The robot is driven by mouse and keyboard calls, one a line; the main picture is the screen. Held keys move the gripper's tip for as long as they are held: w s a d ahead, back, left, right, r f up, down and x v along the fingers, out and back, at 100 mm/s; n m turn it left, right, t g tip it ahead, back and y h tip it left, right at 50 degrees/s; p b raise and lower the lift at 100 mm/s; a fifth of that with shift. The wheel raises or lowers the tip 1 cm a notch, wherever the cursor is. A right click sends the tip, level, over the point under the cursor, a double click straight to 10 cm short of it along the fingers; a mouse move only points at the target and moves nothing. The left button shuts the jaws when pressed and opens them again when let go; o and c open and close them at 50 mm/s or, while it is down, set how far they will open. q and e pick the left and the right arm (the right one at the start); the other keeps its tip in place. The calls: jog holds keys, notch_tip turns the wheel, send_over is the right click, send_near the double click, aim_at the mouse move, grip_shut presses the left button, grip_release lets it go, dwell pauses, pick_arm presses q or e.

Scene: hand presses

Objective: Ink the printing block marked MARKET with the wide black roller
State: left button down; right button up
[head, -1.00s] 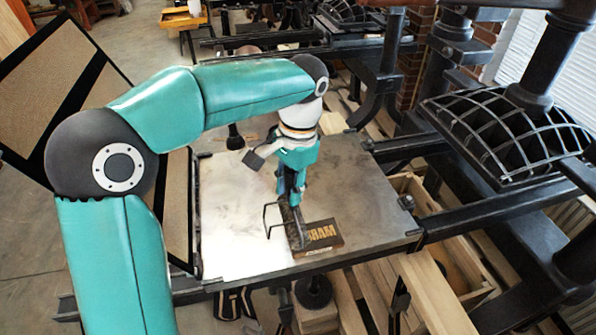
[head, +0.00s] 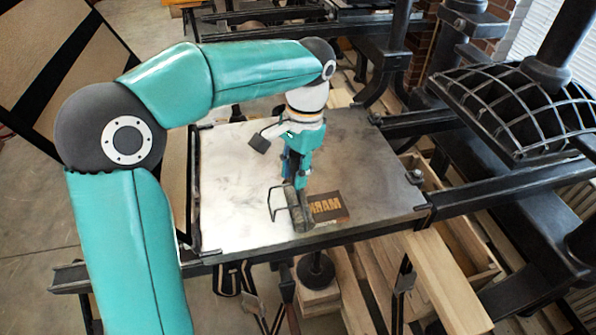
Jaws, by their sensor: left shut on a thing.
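The printing block (head: 328,208) lies flat on the metal press bed (head: 235,205), near its front edge. Its dark face carries tan mirrored letters, partly covered on the left by the roller. The wide black roller (head: 300,213) has a wire frame and sits at the block's left end; I cannot tell whether it touches the block. My left gripper (head: 297,182) points down and is shut on the roller, its fingertips small and partly hidden. My right gripper is not in view.
A black press with a gridded platen (head: 520,105) stands at the right of the bed. Wooden boards (head: 440,275) and a crate (head: 470,245) lie below the bed's right front. The left part of the bed is bare.

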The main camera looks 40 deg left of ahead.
pick_arm(q)
jog(key=shift+f, duration=0.3)
dwell(0.7)
jog(key=shift+w+d, duration=0.1)
jog(key=shift+w, duration=0.05)
